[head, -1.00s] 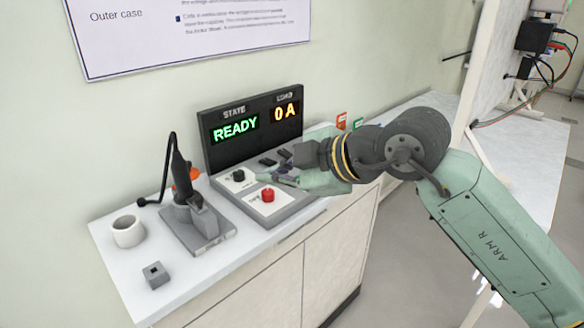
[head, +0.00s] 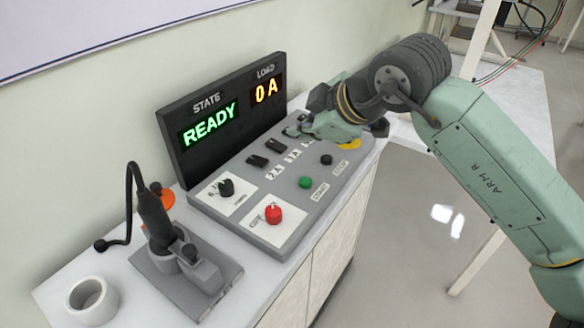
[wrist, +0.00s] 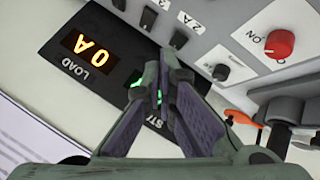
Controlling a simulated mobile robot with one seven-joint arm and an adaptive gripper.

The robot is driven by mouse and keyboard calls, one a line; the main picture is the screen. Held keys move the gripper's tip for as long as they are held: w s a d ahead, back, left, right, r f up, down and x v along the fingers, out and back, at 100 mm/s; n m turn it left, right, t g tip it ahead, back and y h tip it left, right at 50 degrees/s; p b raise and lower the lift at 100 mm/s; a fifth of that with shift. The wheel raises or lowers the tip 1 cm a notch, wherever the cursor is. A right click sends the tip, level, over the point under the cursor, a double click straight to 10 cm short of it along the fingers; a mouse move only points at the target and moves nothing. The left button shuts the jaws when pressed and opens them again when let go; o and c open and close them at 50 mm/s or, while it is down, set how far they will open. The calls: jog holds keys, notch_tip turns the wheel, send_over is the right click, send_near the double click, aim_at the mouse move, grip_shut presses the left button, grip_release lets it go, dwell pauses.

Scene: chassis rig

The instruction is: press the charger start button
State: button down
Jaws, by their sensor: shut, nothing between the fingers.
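The charger panel (head: 225,212) is a grey sloped console on a white-topped cabinet. A round green button (head: 306,182) sits on its right part, beside a small label that looks like START. A black button (head: 326,160) lies beyond it. My gripper (head: 293,130) is shut and empty, over the panel's far part near the black switches, apart from the green button. In the wrist view the closed fingertips (wrist: 172,48) point at the panel near the display's edge. The green button is not visible there. The display (head: 210,124) reads READY and 0 A.
A red knob (head: 273,214) and a black knob (head: 226,187) stand on the panel's near end. The charging plug in its holder (head: 182,260) and a white cup (head: 92,300) are at lower left.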

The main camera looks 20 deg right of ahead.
jog(key=shift+f, duration=0.1)
dwell(0.4)
jog(key=b, duration=0.5)
send_over(303, 183)
notch_tip(303, 183, down, 8)
jog(key=shift+r, duration=0.1)
jog(key=shift+f+b, duration=0.4)
jog(key=shift+b, duration=0.1)
jog(key=shift+f, duration=0.1)
dwell(0.7)
jog(key=shift+f+b, duration=0.35)
jog(key=shift+b, duration=0.45)
jog(key=shift+f+b, duration=0.4)
jog(key=shift+b, duration=0.25)
dwell(0.4)
dwell(0.3)
jog(key=shift+r+p, duration=0.3)
jog(key=shift+r, duration=0.55)
